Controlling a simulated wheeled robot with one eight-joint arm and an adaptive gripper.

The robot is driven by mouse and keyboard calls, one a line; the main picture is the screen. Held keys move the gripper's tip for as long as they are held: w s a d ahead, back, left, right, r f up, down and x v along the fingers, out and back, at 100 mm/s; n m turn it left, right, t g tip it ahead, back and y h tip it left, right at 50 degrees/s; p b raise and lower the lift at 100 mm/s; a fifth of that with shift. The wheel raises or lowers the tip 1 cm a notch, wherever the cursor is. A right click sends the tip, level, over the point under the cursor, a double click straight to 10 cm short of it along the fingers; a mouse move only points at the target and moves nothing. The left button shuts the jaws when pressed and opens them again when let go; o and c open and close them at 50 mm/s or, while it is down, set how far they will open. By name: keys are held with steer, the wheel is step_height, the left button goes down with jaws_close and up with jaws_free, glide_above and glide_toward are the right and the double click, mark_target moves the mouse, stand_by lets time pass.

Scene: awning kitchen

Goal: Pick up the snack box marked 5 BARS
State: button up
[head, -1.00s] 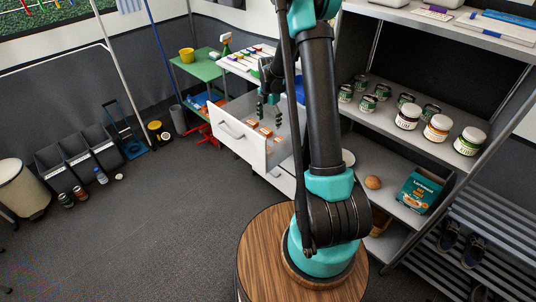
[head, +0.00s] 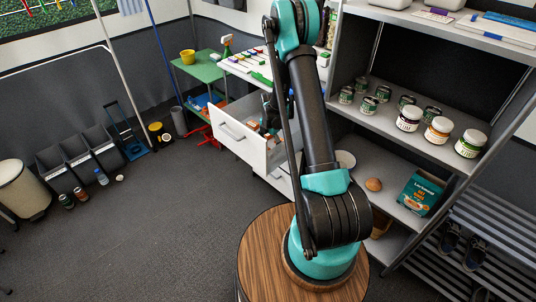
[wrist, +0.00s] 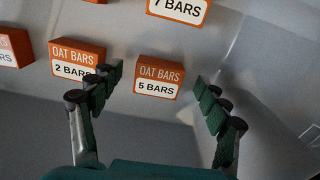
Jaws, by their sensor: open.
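The snack box marked 5 BARS (wrist: 159,87), orange above a white label band, sits in the drawer (head: 238,140) in the wrist view. My gripper (wrist: 158,76) is open, with one green-padded finger to the left of this box and one to the right. Neither finger visibly grips it. The 2 BARS box (wrist: 76,70) stands close beside the left finger. In the head view my arm hides most of the gripper at the open drawer, and I cannot tell the 5 BARS box apart there.
A 7 BARS box (wrist: 179,8) stands farther up the wrist view, and another orange box (wrist: 14,48) is at the left edge. The pale drawer wall (wrist: 270,75) rises to the right. A shelf unit with jars (head: 408,118) stands right of my arm.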

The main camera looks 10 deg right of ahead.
steer(key=shift+f, duration=1)
steer(key=c, duration=1.2)
steer(key=shift+r, duration=0.1)
steer(key=shift+c, duration=0.2)
